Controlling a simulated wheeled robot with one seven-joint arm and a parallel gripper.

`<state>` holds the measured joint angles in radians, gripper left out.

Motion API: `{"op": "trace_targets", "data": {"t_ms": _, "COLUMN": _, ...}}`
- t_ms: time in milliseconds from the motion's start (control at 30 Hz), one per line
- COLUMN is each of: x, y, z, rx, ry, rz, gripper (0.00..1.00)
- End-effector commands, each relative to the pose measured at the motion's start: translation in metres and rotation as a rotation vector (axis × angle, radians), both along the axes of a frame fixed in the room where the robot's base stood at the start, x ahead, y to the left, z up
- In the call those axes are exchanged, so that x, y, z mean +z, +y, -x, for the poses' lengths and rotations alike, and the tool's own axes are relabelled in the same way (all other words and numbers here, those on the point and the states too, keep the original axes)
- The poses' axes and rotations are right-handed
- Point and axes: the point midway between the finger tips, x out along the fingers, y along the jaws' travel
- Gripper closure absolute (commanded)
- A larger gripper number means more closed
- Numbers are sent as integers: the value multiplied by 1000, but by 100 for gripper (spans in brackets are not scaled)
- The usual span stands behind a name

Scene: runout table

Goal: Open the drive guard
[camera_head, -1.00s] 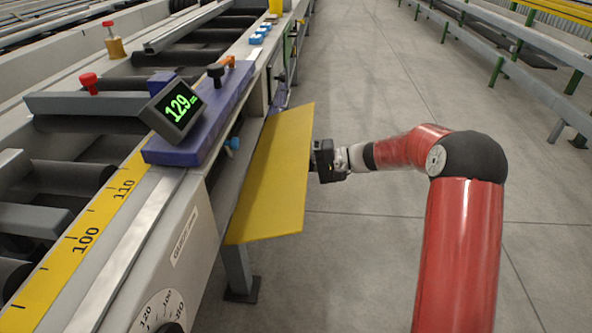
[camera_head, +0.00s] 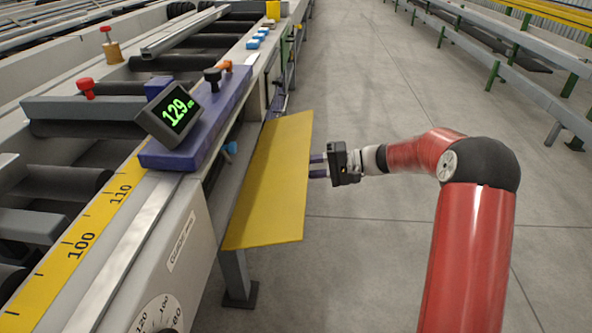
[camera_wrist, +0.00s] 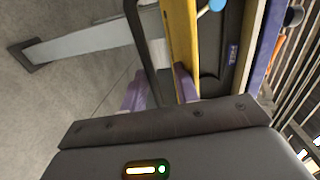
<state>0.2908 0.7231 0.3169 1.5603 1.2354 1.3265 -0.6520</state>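The drive guard (camera_head: 272,185) is a flat yellow panel on the side of the runout table. It stands tilted outward, with a gap between it and the frame behind. My gripper (camera_head: 318,167) is at the guard's right edge, its two fingers apart. In the wrist view the guard (camera_wrist: 180,35) shows edge-on as a yellow strip. A dark bar (camera_wrist: 148,45), apparently its handle, runs beside it. The purple fingers (camera_wrist: 160,88) are spread with the bar's lower end between them. Whether they touch it I cannot tell.
A blue knob (camera_head: 231,148) shows behind the guard's upper left edge. A table leg (camera_head: 236,275) stands below. The floor (camera_head: 360,255) to the right is clear.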

Motion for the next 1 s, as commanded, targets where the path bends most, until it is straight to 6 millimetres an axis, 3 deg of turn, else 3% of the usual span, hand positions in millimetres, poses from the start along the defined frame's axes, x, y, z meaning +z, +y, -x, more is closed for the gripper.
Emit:
{"op": "trace_targets", "data": {"t_ms": 100, "x": 4, "y": -21, "z": 0, "rx": -2, "ry": -4, "rz": 0, "gripper": 68}}
{"op": "trace_targets", "data": {"t_ms": 233, "x": 8, "y": -35, "z": 1, "rx": -1, "ry": -3, "rz": 0, "gripper": 68}}
{"op": "trace_targets", "data": {"t_ms": 667, "x": 9, "y": -41, "z": 1, "rx": 1, "ry": -2, "rz": 0, "gripper": 68}}
{"op": "trace_targets", "data": {"t_ms": 1000, "x": 11, "y": -63, "z": 2, "rx": 0, "ry": -1, "rz": 0, "gripper": 68}}
